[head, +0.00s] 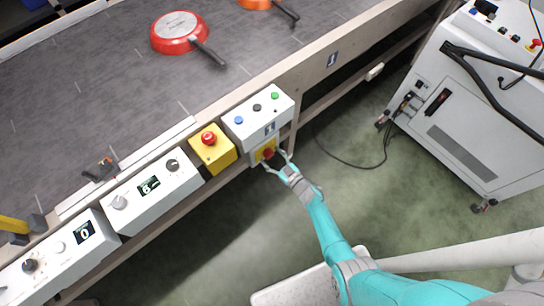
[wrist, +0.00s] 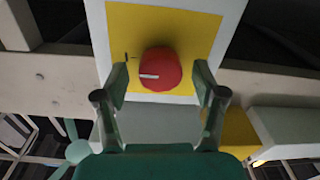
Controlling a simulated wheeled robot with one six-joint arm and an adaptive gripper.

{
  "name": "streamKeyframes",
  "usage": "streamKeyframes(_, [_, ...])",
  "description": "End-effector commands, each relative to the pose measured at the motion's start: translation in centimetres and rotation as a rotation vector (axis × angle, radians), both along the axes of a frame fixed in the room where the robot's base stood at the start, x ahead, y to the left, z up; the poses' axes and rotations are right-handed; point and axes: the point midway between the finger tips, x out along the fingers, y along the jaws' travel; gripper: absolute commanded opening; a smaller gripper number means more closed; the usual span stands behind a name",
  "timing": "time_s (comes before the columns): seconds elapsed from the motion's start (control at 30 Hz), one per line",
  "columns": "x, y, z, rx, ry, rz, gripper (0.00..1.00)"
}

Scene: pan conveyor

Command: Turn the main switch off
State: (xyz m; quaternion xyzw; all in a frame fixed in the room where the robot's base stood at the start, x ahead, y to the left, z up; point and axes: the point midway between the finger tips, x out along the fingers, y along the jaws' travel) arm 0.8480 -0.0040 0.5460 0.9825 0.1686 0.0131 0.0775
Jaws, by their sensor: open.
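The main switch is a red rotary knob (wrist: 160,69) on a yellow plate (wrist: 198,28). The plate is on the front of a white box with buttons (head: 258,108) at the side of the conveyor. The knob also shows in the head view (head: 267,153). A pale line on the knob lies roughly level in the wrist view. My gripper (wrist: 162,88) is open, with one finger on each side of the knob's lower part. I cannot tell whether the fingers touch it. My gripper also shows at the switch in the head view (head: 275,162).
A yellow emergency-stop box (head: 218,157) and a white panel reading 6 (head: 142,207) are left of the switch box. A red pan (head: 170,44) lies upside down on the conveyor belt (head: 110,90). A white wheeled machine (head: 475,110) stands at right.

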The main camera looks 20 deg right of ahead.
Motion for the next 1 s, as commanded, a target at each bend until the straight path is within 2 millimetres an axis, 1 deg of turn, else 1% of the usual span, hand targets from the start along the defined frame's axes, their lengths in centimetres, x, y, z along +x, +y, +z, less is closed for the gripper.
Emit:
streamKeyframes(0.13, [-0.01,0.00,0.00,0.000,0.000,0.000,0.70])
streamKeyframes(0.33, [-0.02,-0.01,0.01,0.000,0.000,0.000,0.20])
streamKeyframes(0.37, [-0.02,-0.01,0.01,0.000,0.000,0.000,0.12])
streamKeyframes(0.4, [-0.02,-0.01,0.01,0.000,0.000,0.000,0.10])
streamKeyframes(0.63, [-0.02,0.00,0.02,-0.015,-0.005,0.000,0.10])
streamKeyframes(0.77, [-0.02,0.01,0.03,-0.055,-0.018,0.000,0.10])
streamKeyframes(1.0, [-0.02,0.02,0.04,-0.206,-0.068,0.000,0.10])
